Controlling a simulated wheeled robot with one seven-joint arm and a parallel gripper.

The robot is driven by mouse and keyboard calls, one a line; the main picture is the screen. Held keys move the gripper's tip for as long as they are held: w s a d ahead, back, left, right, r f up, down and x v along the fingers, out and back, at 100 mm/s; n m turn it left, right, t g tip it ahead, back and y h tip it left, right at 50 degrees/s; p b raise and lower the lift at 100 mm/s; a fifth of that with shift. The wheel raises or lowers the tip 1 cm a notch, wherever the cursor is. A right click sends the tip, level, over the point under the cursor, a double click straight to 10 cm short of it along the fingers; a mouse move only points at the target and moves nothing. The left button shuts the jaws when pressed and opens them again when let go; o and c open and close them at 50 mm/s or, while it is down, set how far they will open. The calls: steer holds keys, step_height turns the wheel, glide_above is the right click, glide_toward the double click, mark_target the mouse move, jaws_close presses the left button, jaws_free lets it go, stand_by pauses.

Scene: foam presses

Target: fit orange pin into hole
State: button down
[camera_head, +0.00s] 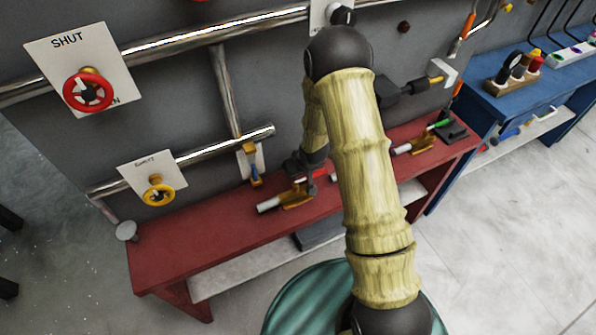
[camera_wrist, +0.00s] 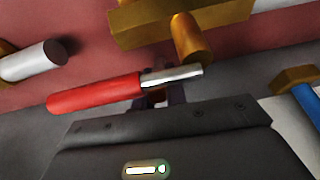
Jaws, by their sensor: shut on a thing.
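My gripper (camera_wrist: 157,96) is shut on a red-handled pin (camera_wrist: 95,92) with a bare silver shaft; the handle looks red rather than orange. The pin lies across the jaws, its shaft pointing right in the wrist view. A brass-yellow fixture (camera_wrist: 200,15) with a stubby round peg (camera_wrist: 187,38) is just beyond the shaft; I cannot tell whether they touch. In the head view my gripper (camera_head: 303,168) is low over the red bench (camera_head: 200,240), by a yellow fixture (camera_head: 296,196). No hole can be made out. An orange-handled item (camera_head: 468,25) is on the wall, upper right.
A silver cylinder (camera_head: 268,205) projects from the yellow fixture. A blue-handled lever (camera_head: 254,172) is on the wall behind. A green-handled item (camera_head: 440,125) and black block (camera_head: 453,131) are farther right. Pipes and valve wheels line the wall. The bench's left end is mostly clear.

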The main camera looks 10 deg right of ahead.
steer(key=shift+f, duration=0.15)
steer(key=c, duration=1.4)
jaws_free()
steer(key=shift+c, duration=0.2)
steer(key=v, duration=1.2)
